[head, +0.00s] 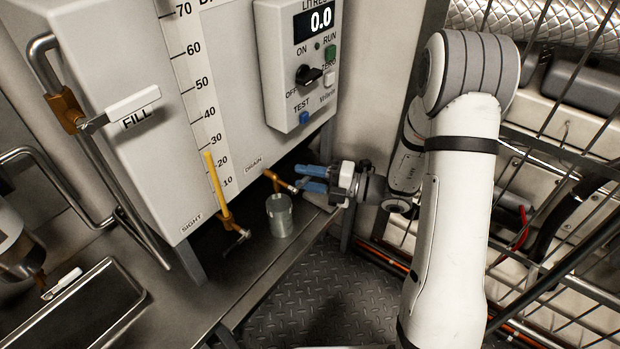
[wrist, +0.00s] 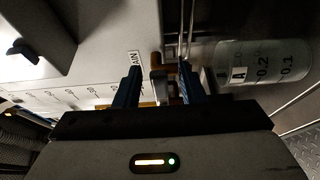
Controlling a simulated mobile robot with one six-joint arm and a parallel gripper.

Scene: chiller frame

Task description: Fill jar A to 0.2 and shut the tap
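Jar A (head: 281,216) is a clear jar standing upright on the metal shelf under the drain tap (head: 276,180). In the wrist view jar A (wrist: 265,62) shows its label and the 0.2 and 0.1 marks, turned sideways. I cannot make out a liquid level or a stream. My gripper (head: 301,179) is at the drain tap, its blue fingers pointing left. In the wrist view my gripper (wrist: 160,82) has its fingers apart, with the tap's grey handle (wrist: 158,85) between them. Gaps seem to show beside the handle; contact is unclear.
The white tank (head: 110,75) has a FILL lever (head: 133,108) and a yellow sight tube (head: 214,182). The control box (head: 300,65) reads 0.0. A tray (head: 75,310) lies at lower left. A wire cage (head: 560,150) borders the right side.

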